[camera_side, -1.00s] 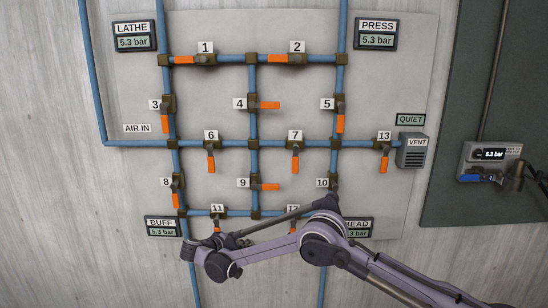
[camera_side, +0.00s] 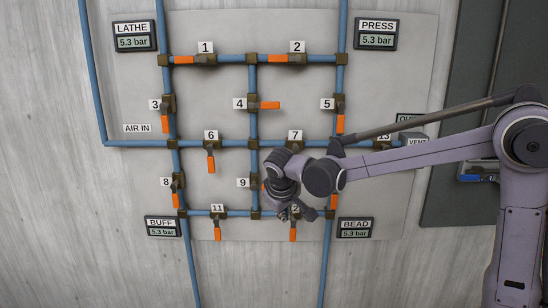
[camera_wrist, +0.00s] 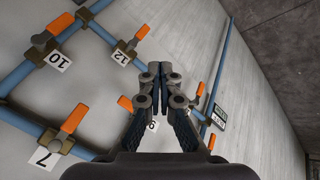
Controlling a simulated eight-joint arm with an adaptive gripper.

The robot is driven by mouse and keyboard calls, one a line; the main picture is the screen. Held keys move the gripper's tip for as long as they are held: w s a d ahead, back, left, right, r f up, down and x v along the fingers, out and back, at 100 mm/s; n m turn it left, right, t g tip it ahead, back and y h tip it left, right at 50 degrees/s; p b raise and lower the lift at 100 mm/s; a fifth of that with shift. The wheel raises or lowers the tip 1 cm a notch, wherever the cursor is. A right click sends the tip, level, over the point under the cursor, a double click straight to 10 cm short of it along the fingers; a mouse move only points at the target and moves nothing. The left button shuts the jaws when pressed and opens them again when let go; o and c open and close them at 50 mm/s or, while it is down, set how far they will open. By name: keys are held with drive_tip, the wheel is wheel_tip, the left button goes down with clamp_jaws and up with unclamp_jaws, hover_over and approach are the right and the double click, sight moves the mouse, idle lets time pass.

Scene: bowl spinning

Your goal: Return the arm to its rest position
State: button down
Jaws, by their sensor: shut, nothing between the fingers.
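My gripper (camera_side: 295,213) hangs in front of the panel's lower part, by the valve 12 label (camera_side: 295,210). In the wrist view my gripper (camera_wrist: 160,72) has its fingertips together with nothing between them, over the pale panel. My arm reaches in from the right, bent at the elbow, and hides valve 10's label, most of valve 13 and most of valve 9's handle. I cannot tell in the side view how far the gripper is from the panel.
Blue pipes (camera_side: 254,100) with numbered orange-handled valves cover the panel. Gauges for LATHE (camera_side: 135,42), PRESS (camera_side: 376,41), BUFF (camera_side: 162,232) and BEAD (camera_side: 355,232) each read 5.3 bar.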

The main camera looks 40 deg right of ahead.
drive_tip(key=s+a+f+t+y, duration=0.1)
drive_tip(key=s+a+y, duration=0.1)
drive_tip(key=s, duration=0.7)
drive_tip(key=s+a+f+t+y, duration=0.1)
drive_tip(key=s+a+t+y, duration=0.1)
drive_tip(key=s, duration=0.8)
drive_tip(key=shift+n+y, duration=0.3)
drive_tip(key=shift+y, duration=0.2)
drive_tip(key=shift+a+f, duration=0.1)
